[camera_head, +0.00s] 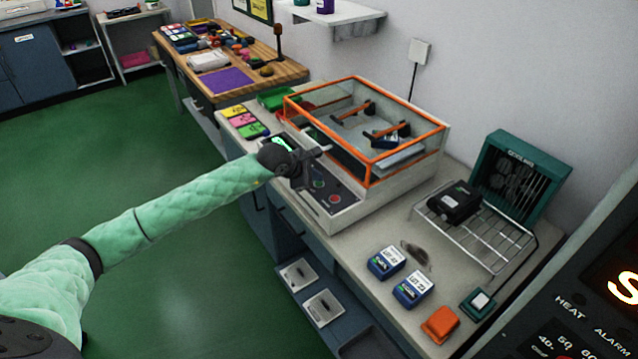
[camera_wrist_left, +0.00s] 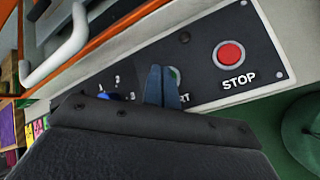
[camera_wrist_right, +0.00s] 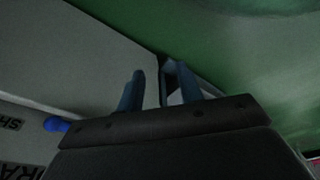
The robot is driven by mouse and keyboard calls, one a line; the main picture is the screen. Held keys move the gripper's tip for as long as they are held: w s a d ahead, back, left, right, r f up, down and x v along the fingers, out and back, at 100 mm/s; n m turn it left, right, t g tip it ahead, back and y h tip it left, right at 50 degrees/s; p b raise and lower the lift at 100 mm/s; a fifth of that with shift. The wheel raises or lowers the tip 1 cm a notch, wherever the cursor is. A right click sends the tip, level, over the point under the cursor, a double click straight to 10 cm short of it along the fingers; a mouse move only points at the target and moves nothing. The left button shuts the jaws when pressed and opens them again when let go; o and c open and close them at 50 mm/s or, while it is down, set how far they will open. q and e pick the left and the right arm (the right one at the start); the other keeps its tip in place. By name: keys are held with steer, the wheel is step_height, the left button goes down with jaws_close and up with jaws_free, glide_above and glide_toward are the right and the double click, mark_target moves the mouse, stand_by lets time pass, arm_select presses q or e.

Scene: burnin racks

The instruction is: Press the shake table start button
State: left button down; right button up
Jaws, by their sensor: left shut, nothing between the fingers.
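The shake table (camera_head: 385,178) is a pale box with an orange-framed clear cover, on the bench. Its dark front panel (camera_head: 345,190) carries a green start button (camera_head: 318,184) and a red stop button (camera_head: 335,198). My left gripper (camera_head: 318,154) is shut and empty over the panel. In the left wrist view, the left fingertips (camera_wrist_left: 161,72) overlap the green button (camera_wrist_left: 174,75) and hide much of it and its label; contact cannot be told. The red STOP button (camera_wrist_left: 230,55) is clear to the right. My right gripper (camera_wrist_right: 152,75) is open and empty, away from the panel.
A teal cooling fan (camera_head: 520,178) and a wire rack (camera_head: 480,235) stand right of the shake table. Blue labelled boxes (camera_head: 386,262) and an orange block (camera_head: 440,324) sit nearer. Coloured cards (camera_head: 245,122) lie to the left. Green floor (camera_head: 190,240) is open.

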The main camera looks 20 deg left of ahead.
mark_target(316, 184)
arm_select(q)
steer(key=shift+f+b, duration=0.35)
steer(key=shift+b, duration=0.1)
stand_by(0.5)
steer(key=shift+r, duration=0.85)
steer(key=shift+r, duration=2.5)
